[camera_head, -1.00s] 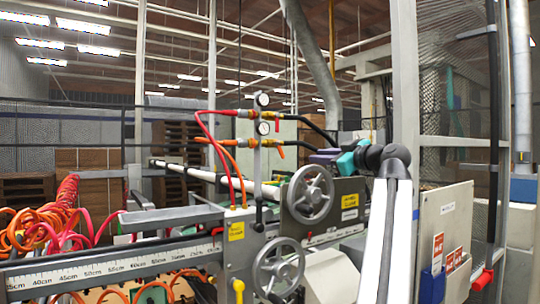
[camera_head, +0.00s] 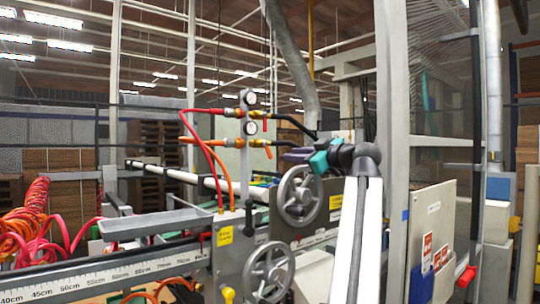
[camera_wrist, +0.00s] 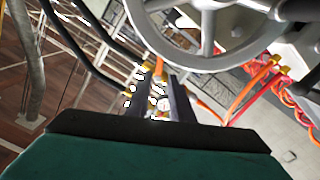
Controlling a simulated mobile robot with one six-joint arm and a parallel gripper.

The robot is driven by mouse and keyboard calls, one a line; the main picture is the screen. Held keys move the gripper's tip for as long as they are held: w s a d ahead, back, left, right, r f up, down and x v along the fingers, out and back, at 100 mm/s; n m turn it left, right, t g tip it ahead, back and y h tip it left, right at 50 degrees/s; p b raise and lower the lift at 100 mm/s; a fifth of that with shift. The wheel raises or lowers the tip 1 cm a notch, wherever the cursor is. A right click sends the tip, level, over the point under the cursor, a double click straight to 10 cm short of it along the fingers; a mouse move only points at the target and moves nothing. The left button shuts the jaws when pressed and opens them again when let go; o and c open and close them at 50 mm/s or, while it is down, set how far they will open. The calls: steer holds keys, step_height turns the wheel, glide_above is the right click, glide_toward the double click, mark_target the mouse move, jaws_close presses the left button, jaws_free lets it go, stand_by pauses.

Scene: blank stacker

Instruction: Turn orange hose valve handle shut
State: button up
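The orange valve handle (camera_head: 268,152) hangs down from the brass fitting beside the lower gauge, on the line with the orange hose (camera_head: 195,140). My gripper (camera_head: 286,156), dark fingers on a teal body, is just right of the handle in the head view, at about its height. In the wrist view a gap shows between the two fingers of my gripper (camera_wrist: 161,90), so it is open. A small orange piece, apparently the handle (camera_wrist: 158,66), shows just past the fingertips. I cannot tell whether anything touches.
A grey handwheel (camera_head: 300,195) stands close below my gripper; it fills the top of the wrist view (camera_wrist: 210,45). A second handwheel (camera_head: 268,272) is lower. The red hose (camera_head: 203,125) and a black hose (camera_head: 295,124) run near the gauges (camera_head: 250,128).

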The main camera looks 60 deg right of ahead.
mark_target(270, 154)
steer(key=p+x, duration=0.4)
steer(key=x, duration=0.7)
steer(key=shift+w+d+r, duration=0.1)
steer(key=shift+w+d, duration=0.05)
steer(key=shift+w, duration=0.2)
steer(key=shift+x, duration=0.8)
jaws_close()
